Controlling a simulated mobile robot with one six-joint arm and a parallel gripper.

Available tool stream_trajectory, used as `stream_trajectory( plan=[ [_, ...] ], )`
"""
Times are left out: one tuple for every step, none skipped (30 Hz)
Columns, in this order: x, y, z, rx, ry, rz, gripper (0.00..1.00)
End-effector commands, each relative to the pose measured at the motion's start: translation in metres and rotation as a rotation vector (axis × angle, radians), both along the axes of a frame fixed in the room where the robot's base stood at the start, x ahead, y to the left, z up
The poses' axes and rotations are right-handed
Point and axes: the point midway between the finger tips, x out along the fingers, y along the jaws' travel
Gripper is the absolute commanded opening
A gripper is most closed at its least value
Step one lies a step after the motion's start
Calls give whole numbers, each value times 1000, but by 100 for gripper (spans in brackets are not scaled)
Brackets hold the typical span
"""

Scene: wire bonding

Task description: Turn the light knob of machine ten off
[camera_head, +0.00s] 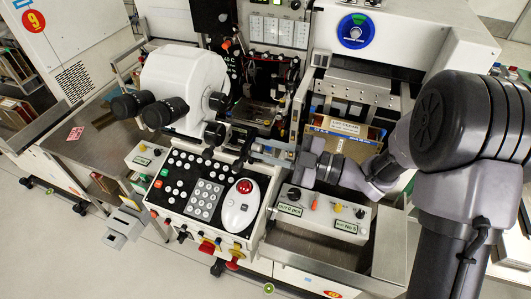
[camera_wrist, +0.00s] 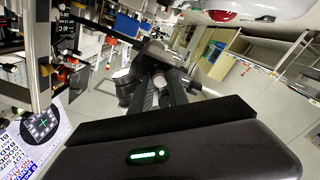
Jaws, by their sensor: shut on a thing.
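My gripper (camera_head: 262,152) reaches in from the right, above the control panel of the wire bonding machine (camera_head: 452,45). Its fingers point left, toward the space just right of the microscope (camera_head: 183,82). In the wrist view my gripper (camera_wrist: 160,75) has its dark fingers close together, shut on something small. This appears to be the light knob, but the fingers hide most of it and I cannot read its setting. A round orange label (camera_head: 333,294) is on the machine's lower front; its number is hard to read.
A button panel with a white mouse-like controller (camera_head: 238,205) lies below my gripper. A white box with small knobs (camera_head: 318,213) stands under my wrist. Black eyepieces (camera_head: 150,108) stick out at the left. A neighbouring cabinet with a red 9 label (camera_head: 33,20) stands far left.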

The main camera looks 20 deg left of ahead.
Motion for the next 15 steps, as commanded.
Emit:
stream_trajectory(
  plan=[
    [0,0,-3,-3,-42,0,0],
    [0,0,-4,-6,-71,0,0],
    [0,0,-4,-9,-108,0,0],
    [0,0,-4,-11,-138,0,0],
    [0,0,-4,-13,-165,0,0],
    [0,0,-4,-16,-204,0,0],
    [0,0,-4,-18,-231,0,0],
    [0,0,-4,-21,-260,0,0],
    [0,0,-4,-23,-299,1,0],
    [-1,0,-4,-25,-328,1,0],
    [-1,0,-5,-28,-355,1,0],
    [-1,0,-5,-31,-393,1,0],
    [-1,0,-5,-33,-422,1,0],
    [-1,0,-5,-35,-452,1,0],
    [-1,0,-5,-38,-488,1,0]
  ],
)
